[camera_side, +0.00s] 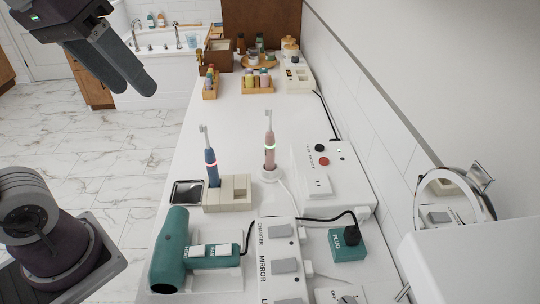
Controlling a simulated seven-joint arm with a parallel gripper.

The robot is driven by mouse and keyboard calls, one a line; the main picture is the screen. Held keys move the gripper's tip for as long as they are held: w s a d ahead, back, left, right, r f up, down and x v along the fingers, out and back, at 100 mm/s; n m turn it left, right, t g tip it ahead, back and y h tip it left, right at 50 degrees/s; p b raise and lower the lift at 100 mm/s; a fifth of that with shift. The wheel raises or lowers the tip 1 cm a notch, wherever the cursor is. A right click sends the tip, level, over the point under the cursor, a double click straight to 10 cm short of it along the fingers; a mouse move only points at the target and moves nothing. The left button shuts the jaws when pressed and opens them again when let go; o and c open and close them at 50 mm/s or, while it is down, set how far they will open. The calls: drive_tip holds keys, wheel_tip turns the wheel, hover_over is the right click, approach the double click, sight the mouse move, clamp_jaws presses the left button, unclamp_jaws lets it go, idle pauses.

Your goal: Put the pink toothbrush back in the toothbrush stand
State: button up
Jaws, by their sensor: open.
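The pink toothbrush (269,142) stands upright on a small round white base (270,174) with a white cord, on the white counter. The toothbrush stand (236,194) is a cream block to its left and slightly nearer. A blue toothbrush (211,160) stands upright in the stand's left part, and the right part holds no brush. My gripper (145,90) is at the upper left, open and empty, high and well away from both brushes.
A teal hair dryer (171,252), a labelled switch panel (281,262) and a teal plug block (347,246) are in front. A white outlet box (318,180) stands right of the pink toothbrush.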

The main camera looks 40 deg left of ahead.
drive_tip(key=w+a+r+n+g, duration=0.1)
drive_tip(key=w+r+n, duration=0.4)
drive_tip(key=w, duration=0.3)
drive_tip(key=n+g, duration=0.4)
drive_tip(key=n, duration=0.9)
hover_over(270, 132)
wheel_tip(270, 132, down, 11)
drive_tip(key=shift+y, duration=0.3)
wheel_tip(270, 132, down, 20)
drive_tip(key=shift+w+a+f, duration=0.15)
drive_tip(key=shift+f, duration=0.1)
clamp_jaws()
